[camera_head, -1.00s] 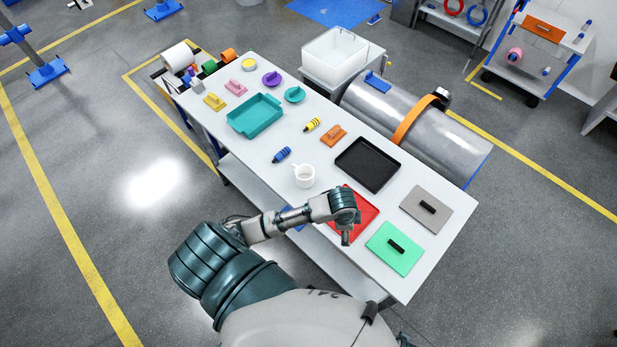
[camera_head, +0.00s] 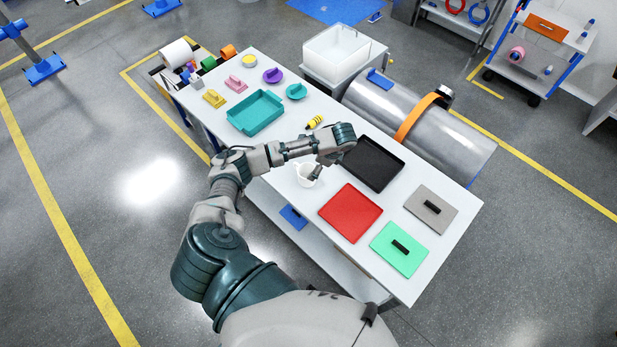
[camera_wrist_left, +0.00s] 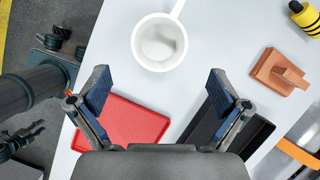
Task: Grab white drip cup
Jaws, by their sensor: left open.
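The white drip cup (camera_head: 304,180) stands upright on the white table, and its side handle and open mouth show. It also shows in the left wrist view (camera_wrist_left: 159,42), at the top middle, with its handle pointing up. My left gripper (camera_head: 317,170) is at the cup, and its fingers partly overlap it in the head view. In the left wrist view my left gripper (camera_wrist_left: 158,90) is open and empty, with the cup ahead of the gap between the fingertips. I cannot tell whether a finger touches it. My right gripper is not in view.
A red tray (camera_head: 351,212) and a black tray (camera_head: 374,165) lie near the cup. An orange trowel-like block (camera_wrist_left: 279,72) and a yellow-black bottle (camera_wrist_left: 306,17) are to the right in the wrist view. A teal tray (camera_head: 257,114) is farther left. The tabletop beside the cup is clear.

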